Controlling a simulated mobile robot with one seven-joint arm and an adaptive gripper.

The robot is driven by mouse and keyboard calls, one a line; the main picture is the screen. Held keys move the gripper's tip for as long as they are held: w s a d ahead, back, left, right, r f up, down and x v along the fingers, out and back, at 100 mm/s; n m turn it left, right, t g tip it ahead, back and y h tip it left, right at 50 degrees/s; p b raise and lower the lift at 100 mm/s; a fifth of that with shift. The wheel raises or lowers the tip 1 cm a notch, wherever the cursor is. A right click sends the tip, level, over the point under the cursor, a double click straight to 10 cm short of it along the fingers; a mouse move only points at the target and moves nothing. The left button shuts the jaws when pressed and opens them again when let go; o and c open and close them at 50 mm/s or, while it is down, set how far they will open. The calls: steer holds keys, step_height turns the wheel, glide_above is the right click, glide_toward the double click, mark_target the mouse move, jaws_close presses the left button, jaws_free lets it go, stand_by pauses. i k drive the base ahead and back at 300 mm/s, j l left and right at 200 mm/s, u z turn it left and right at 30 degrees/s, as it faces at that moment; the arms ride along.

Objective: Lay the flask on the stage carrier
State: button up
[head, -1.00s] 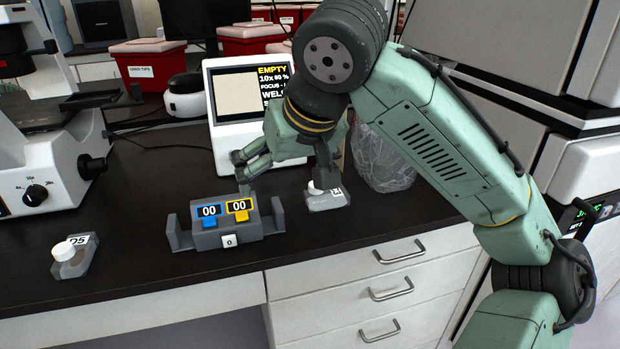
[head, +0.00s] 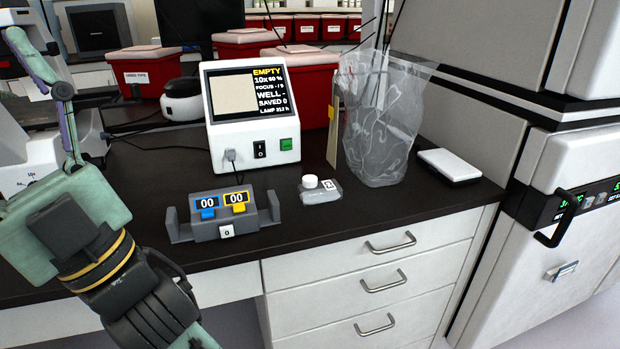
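A clear flask with a white cap (head: 311,182) and a black-and-white label lies on the dark bench, right of the grey tally counter. The second capped flask, at the bench's left in the earlier frame, is not visible; my arm covers that area. The white microscope (head: 30,178) stands at the left edge, largely behind my arm. I cannot make out the stage carrier. My gripper (head: 66,110) is at the left edge in front of the microscope, partly cut off. Whether it is open or holds anything cannot be told.
The tally counter (head: 228,230) reads 00 and 00. Behind it stands a white monitor box (head: 225,143) whose screen reads EMPTY. A clear plastic bag (head: 385,135) and a small white box (head: 449,165) stand at right. Red lidded bins line the back. The bench between counter and box is mostly clear.

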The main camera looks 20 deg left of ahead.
mark_target(104, 93)
steer(key=j+z, duration=0.1)
steer(key=z, duration=0.6)
steer(key=j+z, duration=0.1)
steer(key=z, duration=0.3)
steer(key=k+j, duration=0.15)
steer(key=j, duration=0.2)
steer(key=k+j, duration=0.1)
steer(key=j, duration=0.2)
steer(key=k+j, duration=0.15)
steer(key=j, duration=0.2)
steer(key=k+j, duration=0.1)
steer(key=j, duration=0.6)
